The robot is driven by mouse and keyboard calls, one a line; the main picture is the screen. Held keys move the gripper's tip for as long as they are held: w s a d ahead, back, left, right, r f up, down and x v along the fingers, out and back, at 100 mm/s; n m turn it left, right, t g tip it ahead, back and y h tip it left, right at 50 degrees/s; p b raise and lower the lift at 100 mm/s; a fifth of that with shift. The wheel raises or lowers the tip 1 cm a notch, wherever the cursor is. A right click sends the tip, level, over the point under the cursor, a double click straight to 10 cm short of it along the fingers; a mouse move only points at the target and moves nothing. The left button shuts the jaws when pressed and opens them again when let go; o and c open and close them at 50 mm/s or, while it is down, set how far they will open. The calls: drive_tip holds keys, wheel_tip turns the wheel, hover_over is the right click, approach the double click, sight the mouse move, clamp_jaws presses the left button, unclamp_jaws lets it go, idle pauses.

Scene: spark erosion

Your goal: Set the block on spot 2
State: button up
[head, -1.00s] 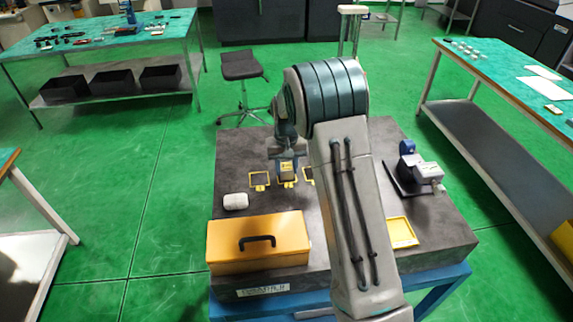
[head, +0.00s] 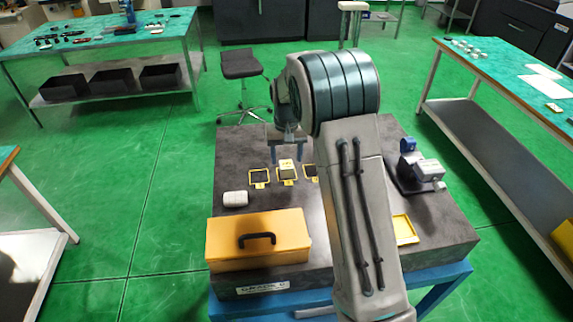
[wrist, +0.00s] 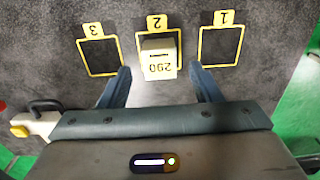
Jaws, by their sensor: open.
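The block (head: 286,170), pale yellow with 290 on it, sits on spot 2 (wrist: 177,37), the middle yellow outline. The block also shows in the wrist view (wrist: 159,62). It appears to lie within the outline, though its lower edge hides part of the line. My gripper (head: 287,157) is open and empty above the block, its fingers (wrist: 160,78) apart on either side in the wrist view and not touching it. Spot 1 (wrist: 221,31) and spot 3 (wrist: 99,41) are empty.
A yellow toolbox (head: 259,240) and a white rounded object (head: 235,198) stand at the left of the dark tabletop. A blue-and-grey device (head: 420,170) stands at the right, and a yellow tray (head: 405,229) is partly behind my arm.

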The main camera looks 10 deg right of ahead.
sight(287, 165)
drive_tip(key=s+d+r, duration=0.2)
drive_tip(key=s+r, duration=0.4)
drive_tip(key=r, duration=0.7)
drive_tip(key=s+d+t, duration=0.2)
drive_tip(key=s+t, duration=0.1)
drive_tip(key=s, duration=2.3)
drive_tip(key=shift+s+d+f+t+b, duration=0.15)
drive_tip(key=shift+d+t+b, duration=0.25)
drive_tip(key=shift+b, duration=0.05)
